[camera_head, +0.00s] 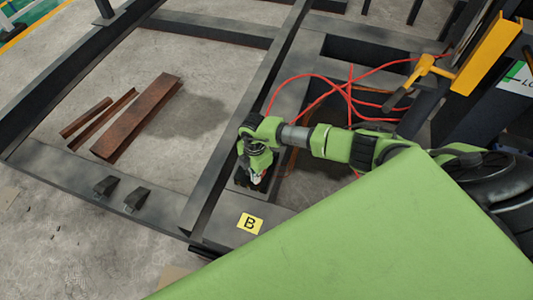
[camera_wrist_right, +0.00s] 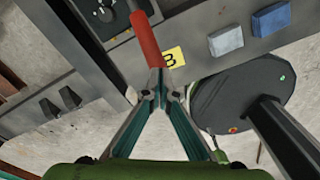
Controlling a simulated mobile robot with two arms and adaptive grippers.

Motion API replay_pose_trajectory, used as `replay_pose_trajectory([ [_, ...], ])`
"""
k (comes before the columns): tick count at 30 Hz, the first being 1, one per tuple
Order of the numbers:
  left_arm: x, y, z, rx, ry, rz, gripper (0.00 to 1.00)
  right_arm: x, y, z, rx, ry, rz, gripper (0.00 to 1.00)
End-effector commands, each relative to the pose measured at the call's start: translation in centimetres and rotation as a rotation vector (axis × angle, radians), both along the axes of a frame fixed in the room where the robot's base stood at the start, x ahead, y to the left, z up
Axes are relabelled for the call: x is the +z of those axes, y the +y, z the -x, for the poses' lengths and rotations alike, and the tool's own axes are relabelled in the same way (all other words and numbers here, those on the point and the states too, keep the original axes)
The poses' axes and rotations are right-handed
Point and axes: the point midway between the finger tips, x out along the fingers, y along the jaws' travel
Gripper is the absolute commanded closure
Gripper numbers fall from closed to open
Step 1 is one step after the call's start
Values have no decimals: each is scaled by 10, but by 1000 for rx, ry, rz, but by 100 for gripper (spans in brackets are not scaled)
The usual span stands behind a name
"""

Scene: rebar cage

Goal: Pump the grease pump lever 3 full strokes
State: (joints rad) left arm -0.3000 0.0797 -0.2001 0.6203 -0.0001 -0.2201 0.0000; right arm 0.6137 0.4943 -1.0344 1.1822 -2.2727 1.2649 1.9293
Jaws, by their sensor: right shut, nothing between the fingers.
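My right gripper (camera_head: 257,177) is above the dark beam near the yellow label in the head view. In the right wrist view its two fingers (camera_wrist_right: 160,88) are closed together with nothing between them. The red grip of the pump lever (camera_wrist_right: 146,40) lies just beyond the fingertips. Whether they touch it I cannot tell. A dark pump base (camera_wrist_right: 104,14) shows in part at the top of the wrist view. In the head view the arm and gripper hide most of the pump. My left gripper is not in view.
A yellow label marked B (camera_head: 249,222) is on the beam. Rusty steel pieces (camera_head: 137,117) lie on the floor inside the frame. Red hoses (camera_head: 350,100) run behind my right arm. A yellow tool (camera_head: 425,70) stands at the right. A blue block (camera_wrist_right: 271,18) and a grey block (camera_wrist_right: 226,40) sit on the beam.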

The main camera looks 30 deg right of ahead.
Motion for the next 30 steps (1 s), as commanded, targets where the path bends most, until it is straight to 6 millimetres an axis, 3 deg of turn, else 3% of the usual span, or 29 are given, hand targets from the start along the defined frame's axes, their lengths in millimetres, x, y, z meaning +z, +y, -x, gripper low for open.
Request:
replay_pose_trajectory([
  [30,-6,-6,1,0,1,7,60,-24,11,11,0,1,1,100],
])
